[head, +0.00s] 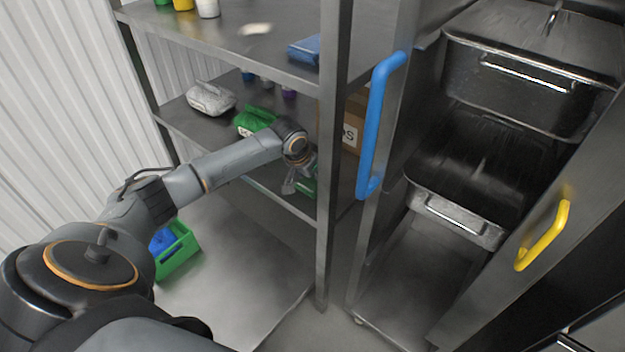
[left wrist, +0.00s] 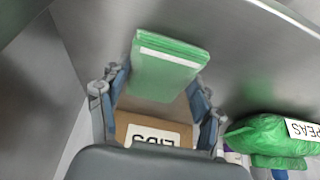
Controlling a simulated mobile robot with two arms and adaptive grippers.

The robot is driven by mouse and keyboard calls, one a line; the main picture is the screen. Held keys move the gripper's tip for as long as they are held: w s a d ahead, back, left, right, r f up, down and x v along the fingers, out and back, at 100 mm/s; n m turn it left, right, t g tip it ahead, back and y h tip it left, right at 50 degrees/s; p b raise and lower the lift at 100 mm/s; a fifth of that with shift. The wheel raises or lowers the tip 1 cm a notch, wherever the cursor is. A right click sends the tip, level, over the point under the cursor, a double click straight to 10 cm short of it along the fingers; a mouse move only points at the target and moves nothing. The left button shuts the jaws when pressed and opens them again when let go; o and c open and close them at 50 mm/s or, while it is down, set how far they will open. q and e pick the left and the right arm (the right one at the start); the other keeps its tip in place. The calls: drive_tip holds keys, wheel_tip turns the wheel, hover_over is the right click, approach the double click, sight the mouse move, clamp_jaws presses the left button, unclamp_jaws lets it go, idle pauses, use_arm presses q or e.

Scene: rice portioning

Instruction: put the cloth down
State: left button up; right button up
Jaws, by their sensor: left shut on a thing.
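The cloth (left wrist: 165,68) is a green folded piece with a white stripe, and my left gripper (left wrist: 160,95) is shut on it in the left wrist view. In the head view my left gripper (head: 296,180) is at the front of the middle shelf (head: 195,125), beside the rack's front post. Only a small green part of the cloth (head: 308,186) shows there. I cannot tell whether the cloth touches the shelf. My right gripper is in neither view.
A green bag marked PEAS (left wrist: 268,140) lies beside the gripper; the head view shows it too (head: 254,121). A cardboard box marked LIDS (left wrist: 150,128) is behind the cloth. A white bag (head: 211,98) lies further left. A blue handle (head: 376,125) stands right of the post.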

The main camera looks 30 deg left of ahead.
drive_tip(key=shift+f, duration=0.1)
use_arm(q)
drive_tip(key=o, duration=1)
drive_tip(key=shift+r, duration=0.3)
drive_tip(key=p+v, duration=0.2)
drive_tip(key=v, duration=0.9)
drive_tip(key=shift+s+r+p, duration=0.15)
drive_tip(key=shift+r+p, duration=0.1)
drive_tip(key=shift+p, duration=0.15)
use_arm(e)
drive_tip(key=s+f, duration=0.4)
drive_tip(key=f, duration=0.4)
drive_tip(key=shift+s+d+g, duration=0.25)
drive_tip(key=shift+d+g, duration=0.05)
